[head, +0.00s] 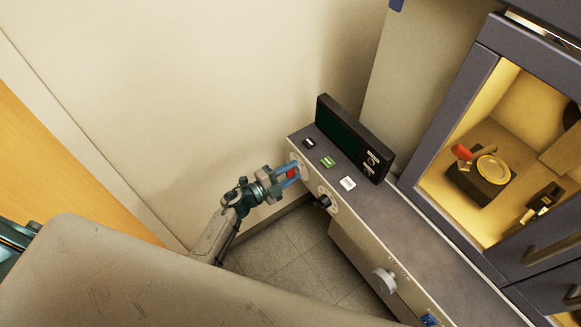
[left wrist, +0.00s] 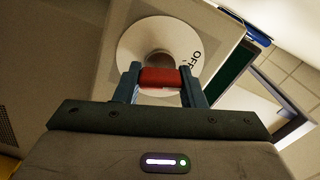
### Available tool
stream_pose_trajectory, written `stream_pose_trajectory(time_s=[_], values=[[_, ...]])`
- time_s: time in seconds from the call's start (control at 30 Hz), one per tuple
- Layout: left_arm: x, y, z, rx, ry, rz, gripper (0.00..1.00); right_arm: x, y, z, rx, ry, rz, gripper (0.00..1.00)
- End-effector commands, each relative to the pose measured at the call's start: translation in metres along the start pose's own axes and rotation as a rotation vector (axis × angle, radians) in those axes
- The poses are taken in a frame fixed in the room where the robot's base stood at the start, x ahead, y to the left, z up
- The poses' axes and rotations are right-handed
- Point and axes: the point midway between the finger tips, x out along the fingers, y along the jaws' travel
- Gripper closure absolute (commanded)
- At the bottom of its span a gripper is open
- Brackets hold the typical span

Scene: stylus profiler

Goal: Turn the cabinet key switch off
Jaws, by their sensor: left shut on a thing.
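The key switch has a red handle (left wrist: 160,78) in front of a round pale dial plate (left wrist: 128,45) marked "OFF" on its right side in the left wrist view. My left gripper (left wrist: 160,82) is shut on the red handle, with one blue-grey finger on each side of it. In the head view my left gripper (head: 287,175) reaches the left end of the cabinet's front panel (head: 372,248), with the red handle (head: 292,174) between its fingers. The fingers and handle hide part of the dial's markings. My right gripper is not in view.
A black knob (head: 323,201) sits right of the switch, and a pale round knob (head: 384,281) lower down the panel. A dark display (head: 355,138) and several small buttons are on top. A lit glass-fronted enclosure (head: 480,90) stands at right. Tiled floor (head: 285,275) lies below.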

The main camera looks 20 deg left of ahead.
Motion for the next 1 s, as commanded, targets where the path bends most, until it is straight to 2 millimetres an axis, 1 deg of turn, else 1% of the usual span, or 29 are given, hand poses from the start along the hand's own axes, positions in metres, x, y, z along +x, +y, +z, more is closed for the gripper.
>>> stream_pose_trajectory(time_s=[0.03,0.1,0.4,0.93,0.97,1.0], values=[[0.0,-0.002,-0.001,-0.032,0.0,0.002,0.86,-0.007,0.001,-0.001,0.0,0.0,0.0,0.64],[0.0,-0.002,-0.001,-0.073,0.0,0.001,0.86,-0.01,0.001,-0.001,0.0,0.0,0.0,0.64],[0.0,-0.001,0.0,-0.181,-0.001,0.001,0.86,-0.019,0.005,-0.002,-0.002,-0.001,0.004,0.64],[0.0,0.0,0.0,-0.203,-0.001,0.0,0.86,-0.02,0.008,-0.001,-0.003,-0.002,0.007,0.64],[0.0,0.0,0.0,-0.203,-0.001,0.001,0.6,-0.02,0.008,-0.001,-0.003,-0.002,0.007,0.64],[0.0,0.0,0.0,-0.202,-0.001,0.0,0.52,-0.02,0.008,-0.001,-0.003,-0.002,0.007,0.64]])
